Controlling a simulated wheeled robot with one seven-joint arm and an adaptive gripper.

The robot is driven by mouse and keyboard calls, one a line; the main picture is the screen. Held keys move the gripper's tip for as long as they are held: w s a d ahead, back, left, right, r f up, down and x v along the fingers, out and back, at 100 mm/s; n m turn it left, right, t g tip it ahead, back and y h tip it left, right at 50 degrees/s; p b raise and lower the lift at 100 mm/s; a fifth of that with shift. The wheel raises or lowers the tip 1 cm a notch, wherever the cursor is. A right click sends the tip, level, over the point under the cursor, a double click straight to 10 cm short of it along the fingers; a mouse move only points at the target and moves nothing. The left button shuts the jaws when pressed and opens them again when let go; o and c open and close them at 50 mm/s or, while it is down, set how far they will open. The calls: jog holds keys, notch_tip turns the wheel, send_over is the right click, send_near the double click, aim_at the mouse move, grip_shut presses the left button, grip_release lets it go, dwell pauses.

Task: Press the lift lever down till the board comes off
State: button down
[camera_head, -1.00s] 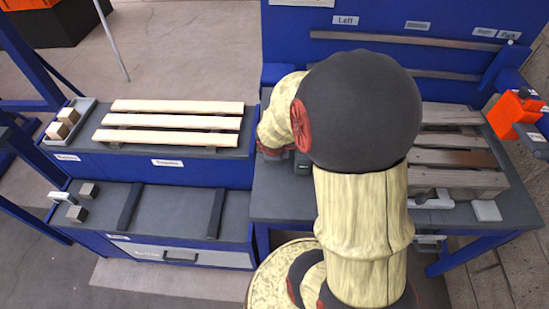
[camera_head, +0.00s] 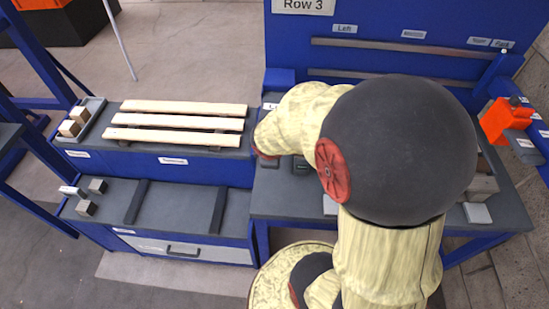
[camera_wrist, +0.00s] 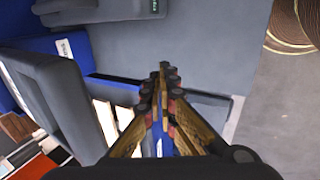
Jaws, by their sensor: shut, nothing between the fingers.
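My gripper (camera_wrist: 163,80) is shut and empty in the wrist view, its fingertips together above a grey surface with a blue edge. In the head view my arm hides it. The weathered board stack (camera_head: 483,186) stands on the right bench, and only its right end shows past my arm. I cannot make out the lift lever in either current view; my arm covers the part of the bench in front of the stack.
Three pale slats (camera_head: 180,122) lie on the left bench beside a tray (camera_head: 86,112) of wooden blocks. The lower grey shelf (camera_head: 172,207) holds dark rails and small blocks. An orange device (camera_head: 503,121) is at the right. A dark grey block (camera_wrist: 62,100) is left of my fingers.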

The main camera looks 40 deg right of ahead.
jog(key=s+a+r, duration=0.1)
jog(key=s+a+r+p, duration=0.1)
jog(key=r, duration=0.1)
jog(key=shift+a, duration=0.15)
dwell(0.6)
jog(key=s+a+r+m+g+y, duration=0.1)
jog(key=s+a+r+m+g, duration=0.1)
jog(key=s+a+r+m, duration=0.35)
jog(key=s+a+r+m+t+y, duration=0.1)
jog(key=a+r+t, duration=0.3)
jog(key=a+r, duration=0.9)
notch_tip(320, 180, up, 2)
jog(key=shift+a+m+y, duration=0.25)
jog(key=shift+m+y, duration=0.5)
jog(key=shift+y, duration=0.15)
